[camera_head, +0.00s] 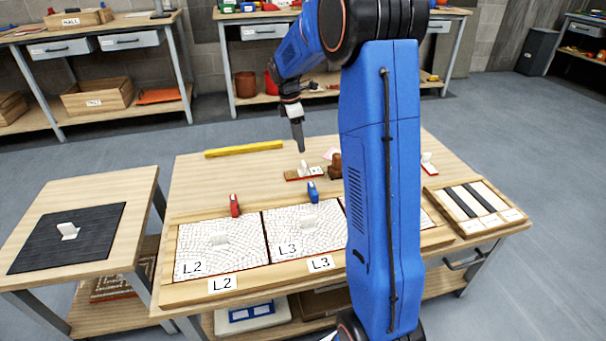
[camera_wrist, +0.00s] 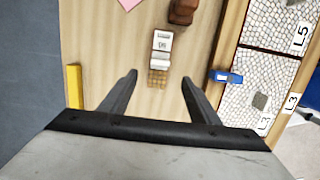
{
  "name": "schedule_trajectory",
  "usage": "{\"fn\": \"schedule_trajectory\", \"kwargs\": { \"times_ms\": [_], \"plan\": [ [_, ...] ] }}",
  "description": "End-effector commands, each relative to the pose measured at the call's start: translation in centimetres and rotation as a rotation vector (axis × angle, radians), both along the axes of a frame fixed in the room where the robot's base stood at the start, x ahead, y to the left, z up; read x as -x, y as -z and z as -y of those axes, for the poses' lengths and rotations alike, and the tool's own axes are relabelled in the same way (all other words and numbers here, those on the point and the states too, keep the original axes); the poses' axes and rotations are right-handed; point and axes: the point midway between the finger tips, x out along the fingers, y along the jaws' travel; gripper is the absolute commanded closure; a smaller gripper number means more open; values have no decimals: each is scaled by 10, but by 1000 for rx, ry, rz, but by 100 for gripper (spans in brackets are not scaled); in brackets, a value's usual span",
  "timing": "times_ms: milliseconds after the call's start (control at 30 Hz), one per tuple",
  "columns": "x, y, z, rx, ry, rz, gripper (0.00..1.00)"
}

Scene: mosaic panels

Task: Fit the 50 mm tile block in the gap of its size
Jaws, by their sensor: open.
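A small block with a white top and tan tiles (camera_wrist: 161,45) lies on the table in the wrist view. Its label seems to read 50, turned in the picture. In the head view a block with a white upright grip (camera_head: 304,168) stands below my gripper (camera_head: 300,150). My gripper is open and empty, and its fingers (camera_wrist: 159,78) are apart on either side of the block's near end, above the table. The L2 panel (camera_head: 195,245) and the L3 panel (camera_head: 285,222) are white mosaic. Each shows a greyish patch near its middle.
A red clamp (camera_head: 235,206) and a blue clamp (camera_head: 313,192) stand at the panels' back edge. A brown block (camera_head: 335,166) is near the tile block. A yellow bar (camera_head: 244,149) lies at the back. A black mat (camera_head: 95,225) is on the left side table.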

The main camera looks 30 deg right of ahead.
Motion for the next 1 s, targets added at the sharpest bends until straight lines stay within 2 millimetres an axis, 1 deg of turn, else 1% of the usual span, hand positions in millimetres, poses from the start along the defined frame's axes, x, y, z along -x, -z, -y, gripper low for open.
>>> {"fn": "schedule_trajectory", "kwargs": {
  "times_ms": [33, 300, 433, 667, 767, 1000],
  "plan": [
    [1, 10, 1, -1, 0, -3, 44],
    [3, 54, 8, 0, 0, -2, 44],
    [3, 65, 10, 1, 0, -1, 44],
    [4, 75, 12, 0, 0, 0, 44],
    [5, 85, 14, 0, 1, -3, 44],
    [6, 116, 19, -1, 0, -2, 44]
  ]
}}
